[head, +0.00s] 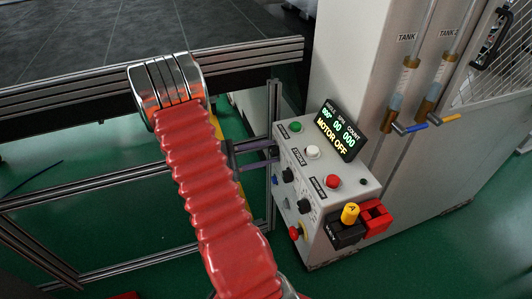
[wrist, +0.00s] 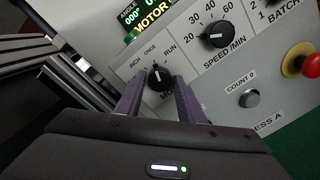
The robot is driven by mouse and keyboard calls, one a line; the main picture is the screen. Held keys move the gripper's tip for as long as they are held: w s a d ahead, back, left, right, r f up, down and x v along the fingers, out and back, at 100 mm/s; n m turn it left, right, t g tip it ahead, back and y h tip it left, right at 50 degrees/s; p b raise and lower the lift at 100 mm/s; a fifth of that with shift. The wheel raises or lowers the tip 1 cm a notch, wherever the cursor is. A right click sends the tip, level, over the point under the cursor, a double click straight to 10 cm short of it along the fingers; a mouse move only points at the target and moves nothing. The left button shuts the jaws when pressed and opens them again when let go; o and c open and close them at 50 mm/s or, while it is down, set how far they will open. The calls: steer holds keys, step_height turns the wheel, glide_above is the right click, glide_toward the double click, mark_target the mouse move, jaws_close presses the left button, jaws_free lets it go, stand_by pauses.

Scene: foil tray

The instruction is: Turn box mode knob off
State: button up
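The mode knob (wrist: 157,75) is a small black dial on the grey front of the control box (head: 349,182). The labels INCH, ONCE and RUN are around it in the wrist view; its lower label is partly covered. A light mark on the knob seems to point roughly upward. My gripper (wrist: 158,84) has purple fingers spread either side of the knob, with gaps visible; contact is unclear. In the head view my gripper (head: 270,149) reaches the box from the left, and I cannot make out the mode knob there.
A display (head: 341,130) on the box reads MOTOR OFF. The speed knob (wrist: 215,35) is right of the mode knob. A red emergency button (wrist: 301,65) and a grey button (wrist: 249,98) are farther right. A metal frame rail (head: 272,110) stands near my gripper.

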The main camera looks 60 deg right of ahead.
steer(key=c, duration=0.7)
steer(key=shift+o, duration=0.2)
steer(key=shift+n, duration=0.5)
steer(key=shift+f+n+h, duration=0.1)
steer(key=shift+n+h, duration=0.4)
steer(key=shift+n, duration=7.2)
steer(key=o, duration=1)
